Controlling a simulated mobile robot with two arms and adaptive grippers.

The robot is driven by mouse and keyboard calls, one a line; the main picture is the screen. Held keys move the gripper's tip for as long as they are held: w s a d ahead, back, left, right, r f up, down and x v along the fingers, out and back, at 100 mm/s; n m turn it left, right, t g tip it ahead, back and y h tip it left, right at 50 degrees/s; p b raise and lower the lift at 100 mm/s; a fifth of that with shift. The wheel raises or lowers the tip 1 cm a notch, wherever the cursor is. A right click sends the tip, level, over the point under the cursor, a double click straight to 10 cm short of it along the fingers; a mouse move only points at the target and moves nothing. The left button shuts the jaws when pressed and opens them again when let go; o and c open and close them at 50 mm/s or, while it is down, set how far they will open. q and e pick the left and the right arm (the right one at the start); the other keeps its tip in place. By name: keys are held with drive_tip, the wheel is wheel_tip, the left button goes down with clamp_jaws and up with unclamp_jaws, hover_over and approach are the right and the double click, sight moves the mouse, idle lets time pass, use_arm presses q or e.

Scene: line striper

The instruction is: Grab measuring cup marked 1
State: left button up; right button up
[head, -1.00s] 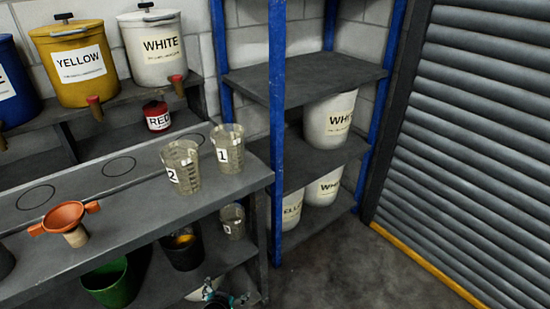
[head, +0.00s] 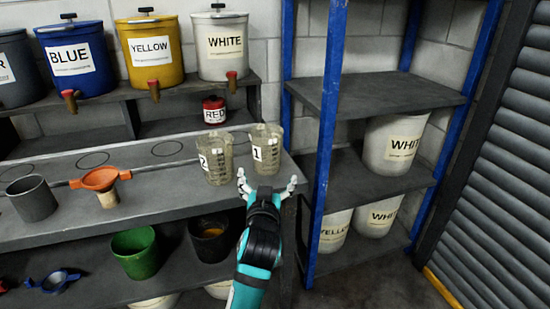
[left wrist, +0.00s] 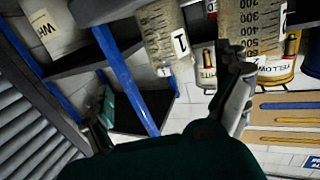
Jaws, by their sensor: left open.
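The clear measuring cup marked 1 (head: 267,150) stands upright near the right end of the grey workbench top (head: 160,202). It also shows in the left wrist view (left wrist: 163,38), tilted by the camera angle. The measuring cup marked 2 (head: 216,163) stands just to its left and also shows in the left wrist view (left wrist: 250,28). My left gripper (head: 267,183) is open and empty, in front of cup 1, with its fingers spread toward it. In the left wrist view my left gripper (left wrist: 172,85) has its fingers wide apart, with cup 1 ahead. My right gripper is out of view.
An orange funnel (head: 100,179) and a dark cup (head: 33,199) stand farther left on the bench. A red can (head: 214,110) is behind the cups. A blue shelf post (head: 325,150) rises close to the right. Green (head: 135,253) and black buckets (head: 210,240) sit below.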

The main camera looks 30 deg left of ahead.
sight(267, 147)
use_arm(q)
drive_tip(key=shift+n+y, duration=0.3)
drive_tip(key=shift+y, duration=0.1)
drive_tip(key=x, duration=0.3)
drive_tip(key=r+x, duration=0.1)
drive_tip(key=x, duration=0.3)
drive_tip(key=r+p+x, duration=0.1)
drive_tip(key=x, duration=0.3)
drive_tip(key=shift+s+a+r, duration=0.15)
drive_tip(key=shift+a+r, duration=0.1)
drive_tip(key=shift+f+p+x, duration=0.2)
drive_tip(key=shift+p+x, duration=0.05)
drive_tip(key=shift+x, duration=1.25)
drive_tip(key=shift+f+p+x, duration=0.2)
drive_tip(key=shift+x, duration=1.25)
drive_tip(key=shift+s+a, duration=0.1)
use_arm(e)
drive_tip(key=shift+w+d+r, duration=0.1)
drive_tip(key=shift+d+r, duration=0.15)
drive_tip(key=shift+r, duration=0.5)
use_arm(q)
drive_tip(key=c, duration=0.9)
